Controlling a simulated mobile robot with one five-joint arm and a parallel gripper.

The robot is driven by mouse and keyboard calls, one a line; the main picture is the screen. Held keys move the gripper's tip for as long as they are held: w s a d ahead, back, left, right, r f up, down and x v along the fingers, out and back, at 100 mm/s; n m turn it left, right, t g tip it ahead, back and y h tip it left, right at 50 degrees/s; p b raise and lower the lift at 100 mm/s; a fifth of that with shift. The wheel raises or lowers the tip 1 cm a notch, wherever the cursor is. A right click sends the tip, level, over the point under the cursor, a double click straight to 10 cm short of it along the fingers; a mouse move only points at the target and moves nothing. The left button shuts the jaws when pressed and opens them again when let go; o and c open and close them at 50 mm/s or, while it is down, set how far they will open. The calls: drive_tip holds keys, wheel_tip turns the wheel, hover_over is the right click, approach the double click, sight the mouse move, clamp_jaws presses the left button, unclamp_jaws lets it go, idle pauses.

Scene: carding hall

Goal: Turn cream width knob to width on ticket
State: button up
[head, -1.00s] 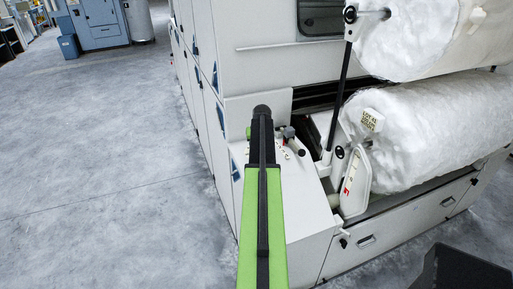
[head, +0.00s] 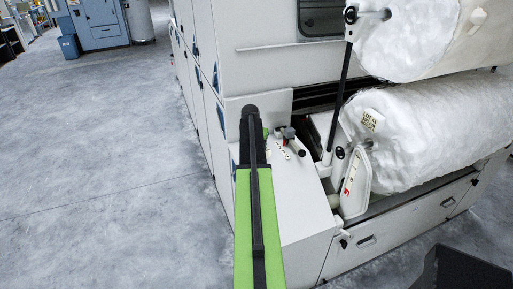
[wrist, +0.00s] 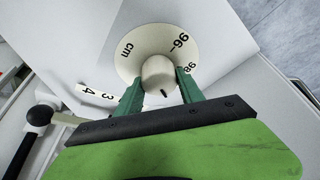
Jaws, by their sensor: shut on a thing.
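The cream width knob (wrist: 158,72) stands in the middle of a round cream dial (wrist: 135,55) marked "cm", "96" and "98" in the wrist view. A small dark mark shows on the knob's face, near its lower edge. The green fingers of my gripper (wrist: 160,80) are on either side of the knob and closed on it. In the head view my arm hides the knob and dial.
A second small scale (wrist: 95,92) with "3" and "4" and a black ball-ended lever (wrist: 40,115) lie left of the dial. In the head view, red-and-grey controls (head: 288,133) stand right of my arm. Open floor (head: 100,180) lies to the left.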

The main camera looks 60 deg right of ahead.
drive_tip(key=shift+w+a+f, duration=0.1)
drive_tip(key=shift+a, duration=0.1)
drive_tip(key=o, duration=1.4)
drive_tip(key=shift+d, duration=0.1)
drive_tip(key=p+v, duration=1.6)
drive_tip(key=v, duration=0.1)
drive_tip(key=shift+r, duration=0.25)
